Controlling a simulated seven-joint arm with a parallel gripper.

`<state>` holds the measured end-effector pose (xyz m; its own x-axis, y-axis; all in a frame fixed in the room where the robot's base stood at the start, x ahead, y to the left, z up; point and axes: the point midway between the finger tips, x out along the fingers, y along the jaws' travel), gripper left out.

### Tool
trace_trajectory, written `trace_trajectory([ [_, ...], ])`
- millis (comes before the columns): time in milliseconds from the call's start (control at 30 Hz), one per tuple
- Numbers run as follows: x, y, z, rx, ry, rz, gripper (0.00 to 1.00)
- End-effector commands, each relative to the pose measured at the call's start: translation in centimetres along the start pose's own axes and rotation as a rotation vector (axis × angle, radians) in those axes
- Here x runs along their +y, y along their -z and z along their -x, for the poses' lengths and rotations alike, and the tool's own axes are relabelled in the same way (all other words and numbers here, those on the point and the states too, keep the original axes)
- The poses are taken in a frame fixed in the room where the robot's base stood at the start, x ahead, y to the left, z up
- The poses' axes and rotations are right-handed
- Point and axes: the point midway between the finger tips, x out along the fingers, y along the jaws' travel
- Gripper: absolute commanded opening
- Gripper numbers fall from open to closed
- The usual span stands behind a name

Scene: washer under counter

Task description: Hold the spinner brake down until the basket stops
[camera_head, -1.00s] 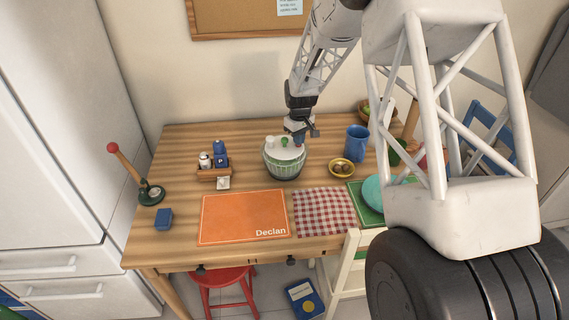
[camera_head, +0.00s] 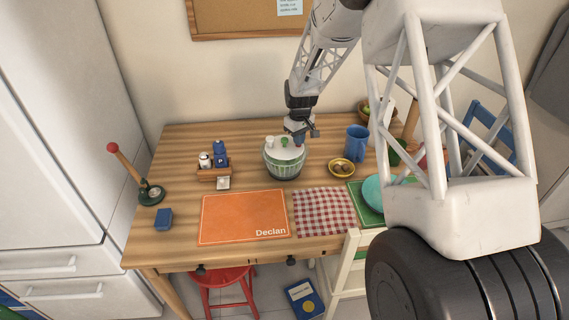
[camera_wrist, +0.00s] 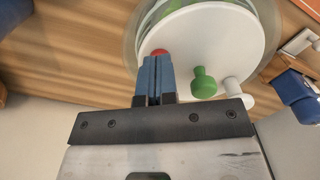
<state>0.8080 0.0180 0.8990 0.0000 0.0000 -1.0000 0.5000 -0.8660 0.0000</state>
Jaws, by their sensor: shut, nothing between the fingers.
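The salad spinner (camera_head: 284,160) stands on the wooden table, with a white lid and a clear bowl over a green basket. In the wrist view the lid (camera_wrist: 225,50) carries a green knob (camera_wrist: 203,82), a white knob (camera_wrist: 233,88) and a red button (camera_wrist: 159,52). My gripper (camera_wrist: 155,62) is shut and empty, its blue fingertips at the red button and partly hiding it. Whether they press it cannot be told. In the head view my gripper (camera_head: 300,138) is over the lid's right side. Whether the basket is turning cannot be told.
A yellow bowl (camera_head: 342,168) and a blue jug (camera_head: 357,143) stand right of the spinner. A wooden caddy (camera_head: 214,174) with bottles stands left. An orange mat (camera_head: 243,216) and a checked cloth (camera_head: 324,211) lie in front.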

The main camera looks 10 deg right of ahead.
Motion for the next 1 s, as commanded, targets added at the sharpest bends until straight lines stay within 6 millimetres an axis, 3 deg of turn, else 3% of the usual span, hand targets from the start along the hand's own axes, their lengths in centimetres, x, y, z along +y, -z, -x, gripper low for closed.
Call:
trace_trajectory([
  [367,0.0,0.0,0.3,0.0,0.0,0.0,0.0],
  [1000,0.0,0.0,4.6,0.0,0.0,0.0,0.0],
])
